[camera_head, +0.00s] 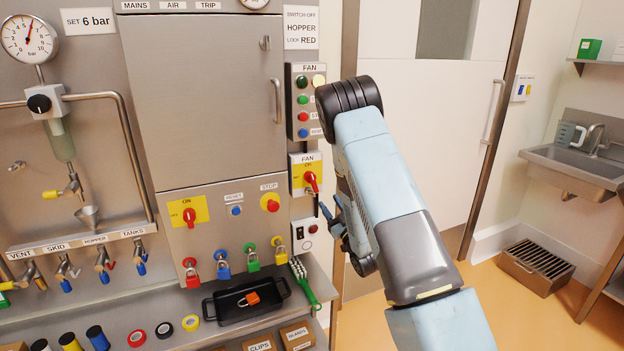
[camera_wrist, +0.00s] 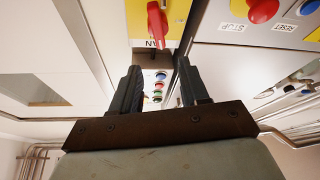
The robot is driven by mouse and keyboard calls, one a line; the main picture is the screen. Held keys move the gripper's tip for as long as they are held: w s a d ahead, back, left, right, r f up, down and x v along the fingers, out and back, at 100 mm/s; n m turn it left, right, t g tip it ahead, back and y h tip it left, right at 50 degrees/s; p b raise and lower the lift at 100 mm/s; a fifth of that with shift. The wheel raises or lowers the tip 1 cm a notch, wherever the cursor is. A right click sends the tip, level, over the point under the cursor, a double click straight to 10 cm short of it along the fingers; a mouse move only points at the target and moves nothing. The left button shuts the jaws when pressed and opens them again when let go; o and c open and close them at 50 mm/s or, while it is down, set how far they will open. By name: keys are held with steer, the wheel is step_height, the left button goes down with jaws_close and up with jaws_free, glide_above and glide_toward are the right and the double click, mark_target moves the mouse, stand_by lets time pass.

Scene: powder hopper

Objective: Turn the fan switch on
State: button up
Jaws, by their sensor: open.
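The fan switch is a red rotary handle (camera_head: 311,181) on a yellow plate (camera_head: 298,172) under a FAN label, on the narrow panel right of the steel cabinet. The handle is tilted in the head view; I cannot tell its exact setting. It also shows upside down in the wrist view (camera_wrist: 157,24), beyond my fingertips. My gripper (camera_wrist: 158,78) is open and empty, its two dark fingers apart and short of the handle. In the head view my gripper (camera_head: 333,218) is just below and right of the switch, partly hidden by my arm.
A FAN box (camera_head: 303,105) with coloured buttons and lamps is above the switch. A small socket plate (camera_head: 304,236) is below it. Another red handle on yellow (camera_head: 189,216) and a red stop button (camera_head: 270,202) are to the left. A door (camera_head: 440,130) stands to the right.

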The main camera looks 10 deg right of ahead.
mark_target(313, 180)
steer(key=x, duration=1.3)
steer(key=shift+w+a+r, duration=0.1)
steer(key=shift+w, duration=0.1)
steer(key=shift+c, duration=0.3)
